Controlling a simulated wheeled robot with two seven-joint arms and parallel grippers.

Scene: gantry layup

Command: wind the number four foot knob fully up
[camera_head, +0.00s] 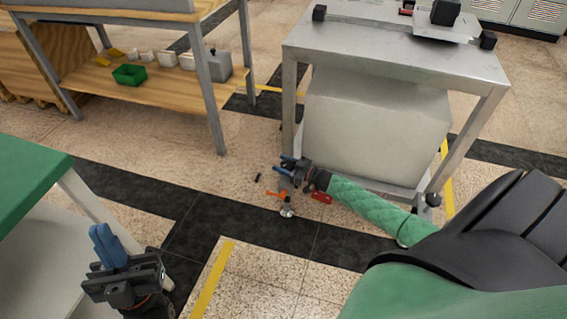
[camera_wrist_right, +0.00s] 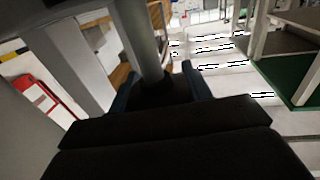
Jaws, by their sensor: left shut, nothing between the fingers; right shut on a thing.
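A metal work table (camera_head: 395,60) stands at the back right on legs with feet. My right gripper (camera_head: 287,168) is low at its front left leg, just above the foot (camera_head: 287,211). In the right wrist view its blue fingers (camera_wrist_right: 160,88) are shut on a dark knob (camera_wrist_right: 163,90) at the bottom of a grey upright post (camera_wrist_right: 140,40). The black gripper body hides the knob's lower part, and I see no number on it. My left gripper (camera_head: 107,245) is shut and empty at the lower left, away from the table.
A small orange piece (camera_head: 275,195) lies by the foot. A large grey box (camera_head: 375,125) sits under the table. A wooden bench (camera_head: 130,80) with a green bin (camera_head: 129,75) stands at the back left. A green-topped table (camera_head: 35,180) is at left.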

